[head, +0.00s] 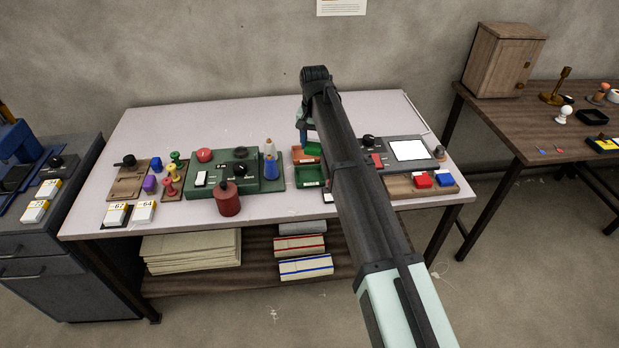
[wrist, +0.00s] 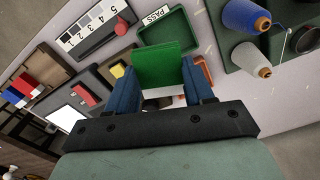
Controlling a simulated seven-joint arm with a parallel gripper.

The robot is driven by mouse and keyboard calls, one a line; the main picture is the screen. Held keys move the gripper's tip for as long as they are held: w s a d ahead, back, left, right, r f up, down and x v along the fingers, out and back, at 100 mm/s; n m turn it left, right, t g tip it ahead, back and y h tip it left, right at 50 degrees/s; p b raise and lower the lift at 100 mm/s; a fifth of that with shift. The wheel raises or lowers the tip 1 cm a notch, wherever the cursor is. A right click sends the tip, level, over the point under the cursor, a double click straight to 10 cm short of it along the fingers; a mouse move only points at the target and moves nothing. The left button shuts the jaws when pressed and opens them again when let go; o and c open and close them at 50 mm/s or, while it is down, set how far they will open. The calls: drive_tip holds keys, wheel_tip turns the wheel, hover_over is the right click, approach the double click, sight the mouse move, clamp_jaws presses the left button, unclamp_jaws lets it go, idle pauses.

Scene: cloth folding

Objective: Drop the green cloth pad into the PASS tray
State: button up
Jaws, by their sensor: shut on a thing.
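The green cloth pad (wrist: 158,66) is pinched between the two blue fingers of my gripper (wrist: 160,78) in the wrist view. In the head view, my gripper (head: 306,138) is over the trays on the white table, and a bit of the pad (head: 313,149) shows below it. The dark green PASS tray (wrist: 178,24) shows beyond the pad, its label readable. The pad covers part of this tray's near edge. In the head view, the PASS tray (head: 309,177) lies just in front of my gripper. The pad's height above the trays is hard to tell.
A red-orange tray (head: 298,155) is beside the PASS tray, partly hidden under my gripper. On the right is a grey device with a white screen (head: 408,150).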

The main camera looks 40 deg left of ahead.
drive_tip(key=shift+w+a+m, duration=0.25)
drive_tip(key=shift+m, duration=0.45)
drive_tip(key=shift+s+d+m, duration=0.2)
drive_tip(key=shift+m, duration=1.7)
wheel_tip(320, 180, down, 6)
drive_tip(key=o, duration=1.1)
drive_tip(key=shift+r, duration=0.1)
wheel_tip(320, 180, up, 14)
drive_tip(key=shift+f, duration=0.15)
